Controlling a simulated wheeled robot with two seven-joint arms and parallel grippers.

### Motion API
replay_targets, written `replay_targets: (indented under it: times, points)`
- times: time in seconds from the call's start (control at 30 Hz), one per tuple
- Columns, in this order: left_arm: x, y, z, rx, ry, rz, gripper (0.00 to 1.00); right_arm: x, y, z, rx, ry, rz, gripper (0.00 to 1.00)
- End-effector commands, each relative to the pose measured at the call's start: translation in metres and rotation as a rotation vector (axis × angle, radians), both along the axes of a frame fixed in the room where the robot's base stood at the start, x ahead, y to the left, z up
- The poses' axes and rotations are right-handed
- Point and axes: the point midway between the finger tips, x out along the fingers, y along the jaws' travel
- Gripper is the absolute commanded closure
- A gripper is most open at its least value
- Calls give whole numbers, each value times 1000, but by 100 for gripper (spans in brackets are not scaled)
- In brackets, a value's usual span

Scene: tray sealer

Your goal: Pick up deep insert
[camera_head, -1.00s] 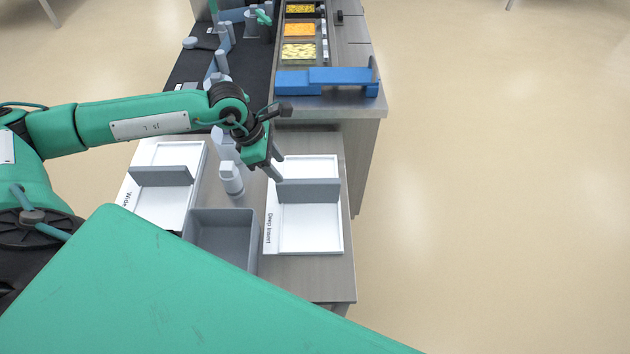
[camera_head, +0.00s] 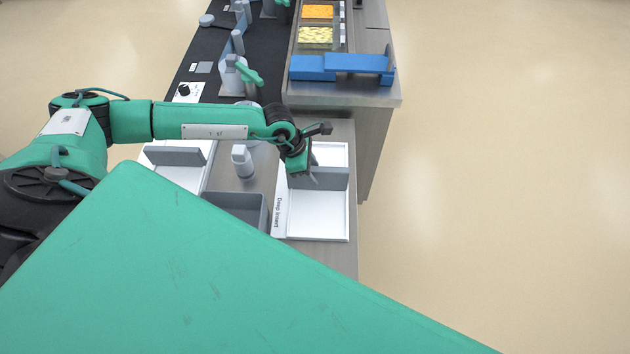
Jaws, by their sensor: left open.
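The deep insert (camera_head: 332,183) is a grey upright plate standing across a white tray (camera_head: 322,228) labelled "Deep insert", right of centre. My left gripper (camera_head: 314,177) points down at the left part of the insert's top edge, with its jaws open. The fingers overlap the insert in this view; I cannot tell whether they straddle or touch it. My right gripper is not in view.
A second white tray (camera_head: 176,176) with a grey plate (camera_head: 178,157) lies to the left. A grey bin (camera_head: 238,203) and a white bottle (camera_head: 242,162) stand between the trays. A blue part (camera_head: 350,65) lies on the counter behind. My green body part covers the front.

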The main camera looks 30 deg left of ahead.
Motion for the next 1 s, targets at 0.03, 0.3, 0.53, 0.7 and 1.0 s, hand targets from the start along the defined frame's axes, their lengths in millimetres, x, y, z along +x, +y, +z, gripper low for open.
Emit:
replay_targets:
  times: [0.03, 0.3, 0.53, 0.7, 1.0]
  points:
    - [2, -3, -4, -1, 2, 0, 55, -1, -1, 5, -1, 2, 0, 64]
    - [4, -8, -22, 0, -1, 0, 55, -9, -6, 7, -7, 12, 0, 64]
    - [4, -8, -21, 0, 0, 0, 74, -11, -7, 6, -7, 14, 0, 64]
    - [4, -8, -21, 0, -1, 0, 100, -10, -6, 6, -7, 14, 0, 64]
    - [4, -8, -21, -1, -1, 1, 100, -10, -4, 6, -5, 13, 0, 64]
